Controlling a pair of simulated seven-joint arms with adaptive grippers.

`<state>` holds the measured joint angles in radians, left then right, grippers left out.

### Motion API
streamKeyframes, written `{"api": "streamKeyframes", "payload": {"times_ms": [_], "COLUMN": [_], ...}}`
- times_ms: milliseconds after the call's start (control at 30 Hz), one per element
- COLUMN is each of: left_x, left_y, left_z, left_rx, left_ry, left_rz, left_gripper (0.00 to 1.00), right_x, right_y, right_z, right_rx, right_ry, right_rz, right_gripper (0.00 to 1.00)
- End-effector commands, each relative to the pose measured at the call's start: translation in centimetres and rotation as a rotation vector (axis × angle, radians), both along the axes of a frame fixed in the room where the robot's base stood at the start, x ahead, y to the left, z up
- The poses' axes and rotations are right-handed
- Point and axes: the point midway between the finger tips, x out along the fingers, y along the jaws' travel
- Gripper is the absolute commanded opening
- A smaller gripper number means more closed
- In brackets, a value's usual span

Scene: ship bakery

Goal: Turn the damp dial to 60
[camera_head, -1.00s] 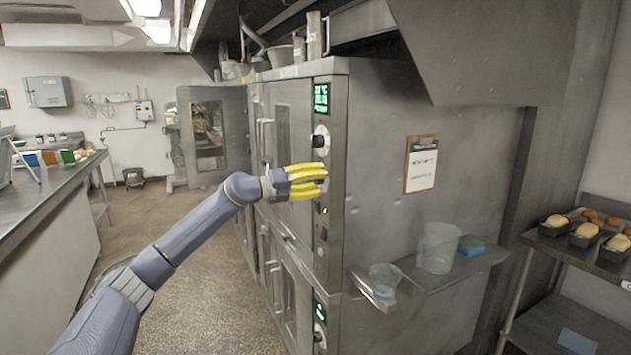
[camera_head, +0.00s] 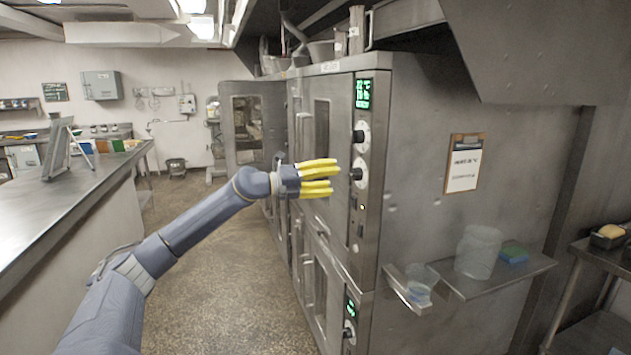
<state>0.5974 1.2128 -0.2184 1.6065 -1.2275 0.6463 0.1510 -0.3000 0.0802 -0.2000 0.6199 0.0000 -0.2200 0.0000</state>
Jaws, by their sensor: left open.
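The oven's control panel (camera_head: 365,200) runs up its front edge, with a green lit display (camera_head: 363,93) at the top. Below it are an upper dial (camera_head: 361,137) and a lower dial (camera_head: 358,173), both with black knobs on pale round plates. Their labels and settings are too small to read, so I cannot tell which is the damp dial. My left gripper (camera_head: 333,177) has yellow fingers and is open and empty. Its fingertips point right, just left of the lower dial in the picture; contact is not apparent. My right gripper is out of view.
A steel shelf (camera_head: 513,278) with a clear tub (camera_head: 479,251) juts from the oven's side below a clipboard (camera_head: 464,163). A second display (camera_head: 351,307) and dial sit lower on the front. An open door (camera_head: 240,143) stands behind; the floor at left is clear.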

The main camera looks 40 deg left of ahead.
Motion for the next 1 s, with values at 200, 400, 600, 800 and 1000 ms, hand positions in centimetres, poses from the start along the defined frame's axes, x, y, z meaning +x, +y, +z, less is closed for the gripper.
{"api": "streamKeyframes", "payload": {"times_ms": [200,400,600,800,1000], "left_x": [-1.9,-2.9,-3.6,-3.8,-3.8], "left_y": [1.0,1.6,1.9,2.0,2.0], "left_z": [-0.1,-0.1,0.0,0.0,0.0], "left_rx": [0.002,0.002,0.001,0.001,0.001], "left_ry": [0.003,0.003,0.002,0.000,0.000], "left_rz": [0.000,0.001,-0.001,-0.002,-0.002], "left_gripper": [0.58,0.58,0.58,0.58,0.58], "right_x": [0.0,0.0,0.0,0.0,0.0], "right_y": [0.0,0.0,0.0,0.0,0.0], "right_z": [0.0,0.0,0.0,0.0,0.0], "right_rx": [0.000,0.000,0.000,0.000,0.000], "right_ry": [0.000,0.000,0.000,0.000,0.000], "right_rz": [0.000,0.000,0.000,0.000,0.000], "right_gripper": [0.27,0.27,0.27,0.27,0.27]}}
